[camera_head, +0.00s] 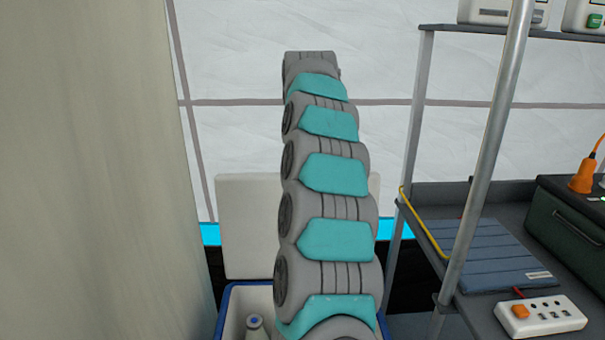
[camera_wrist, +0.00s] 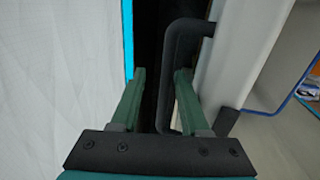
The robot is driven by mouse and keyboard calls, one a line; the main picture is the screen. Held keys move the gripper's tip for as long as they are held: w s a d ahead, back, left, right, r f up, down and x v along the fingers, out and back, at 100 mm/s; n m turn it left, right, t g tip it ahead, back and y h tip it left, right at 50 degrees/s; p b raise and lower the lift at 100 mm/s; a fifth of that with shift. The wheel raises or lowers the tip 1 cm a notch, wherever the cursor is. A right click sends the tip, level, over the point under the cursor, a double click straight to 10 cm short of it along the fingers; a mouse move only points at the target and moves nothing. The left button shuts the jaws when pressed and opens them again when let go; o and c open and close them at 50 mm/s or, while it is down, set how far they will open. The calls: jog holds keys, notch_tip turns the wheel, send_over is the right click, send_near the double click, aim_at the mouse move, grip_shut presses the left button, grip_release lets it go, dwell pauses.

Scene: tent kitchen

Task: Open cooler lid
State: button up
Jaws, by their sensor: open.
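The cooler (camera_head: 226,303) stands at the bottom of the head view, white inside with a blue rim. Its white lid (camera_head: 247,220) stands upright behind the opening, so the cooler is open; my arm covers part of both. In the wrist view the lid (camera_wrist: 243,50) rises at right, with a black bar handle (camera_wrist: 172,55) on its outer side. My gripper (camera_wrist: 160,73) is open, its green fingers on either side of the handle bar, which lies nearer the right finger. Whether they touch is unclear. In the head view my arm hides the gripper.
A white bottle (camera_head: 256,327) stands inside the cooler. A grey metal shelf (camera_head: 480,200) with a power strip (camera_head: 541,316), a folded blue panel (camera_head: 487,254) and a dark green box (camera_head: 570,235) is at right. A pale panel (camera_head: 100,170) fills the left. White tent wall is behind.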

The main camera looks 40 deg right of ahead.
jog(key=shift+r, duration=1.75)
jog(key=s+a+b, duration=0.1)
jog(key=s+a, duration=0.3)
jog(key=s, duration=0.3)
jog(key=s+a+r+b, duration=0.1)
jog(key=s+a, duration=0.2)
jog(key=s, duration=0.4)
jog(key=shift+a+r+b, duration=0.25)
jog(key=shift+a+b, duration=0.1)
